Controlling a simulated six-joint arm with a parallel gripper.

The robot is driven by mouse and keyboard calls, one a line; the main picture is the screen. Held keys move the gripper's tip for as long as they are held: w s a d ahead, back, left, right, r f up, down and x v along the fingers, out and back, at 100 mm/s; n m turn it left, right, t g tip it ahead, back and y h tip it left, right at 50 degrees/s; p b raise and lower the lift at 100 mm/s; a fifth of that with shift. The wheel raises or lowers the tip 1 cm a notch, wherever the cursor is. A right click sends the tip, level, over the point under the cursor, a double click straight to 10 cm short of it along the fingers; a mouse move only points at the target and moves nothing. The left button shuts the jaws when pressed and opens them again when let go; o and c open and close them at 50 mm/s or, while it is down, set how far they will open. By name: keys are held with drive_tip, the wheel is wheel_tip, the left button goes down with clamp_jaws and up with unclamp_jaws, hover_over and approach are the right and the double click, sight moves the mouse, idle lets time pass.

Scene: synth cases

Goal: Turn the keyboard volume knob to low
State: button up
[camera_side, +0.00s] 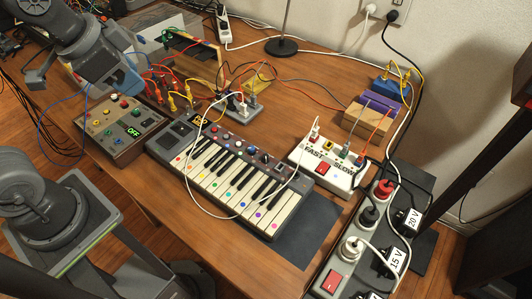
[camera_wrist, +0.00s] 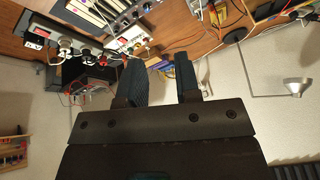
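The keyboard (camera_side: 222,186) lies at the middle of the wooden table, with colored dots on its white keys. A row of several small knobs (camera_side: 238,144) runs along its back edge. I cannot read which one is the volume knob or where it points. Part of the keyboard (camera_wrist: 92,14) shows at the top of the wrist view, some knobs beside it. My gripper (camera_wrist: 158,62) is open and empty, its two dark fingers apart. It touches nothing and is well away from the keyboard. In the side view my arm is at the upper left.
A white cable (camera_side: 202,203) lies across the keyboard. A power strip (camera_side: 350,245) is at front right. Many patch wires lie behind.

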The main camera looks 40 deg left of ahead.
drive_tip(key=shift+o, duration=1.2)
drive_tip(key=w+m, duration=0.1)
drive_tip(key=m, duration=0.1)
drive_tip(key=w+d+m, duration=0.1)
drive_tip(key=w+m, duration=0.1)
drive_tip(key=w+d+m+g, duration=0.1)
drive_tip(key=w+m, duration=0.1)
drive_tip(key=shift+f, duration=0.3)
drive_tip(key=m+g, duration=0.4)
drive_tip(key=m, duration=2)
hover_over(266, 156)
wheel_tip(266, 156, down, 17)
drive_tip(key=shift+y, duration=0.3)
wheel_tip(266, 156, down, 13)
drive_tip(key=shift+c, duration=0.3)
clamp_jaws()
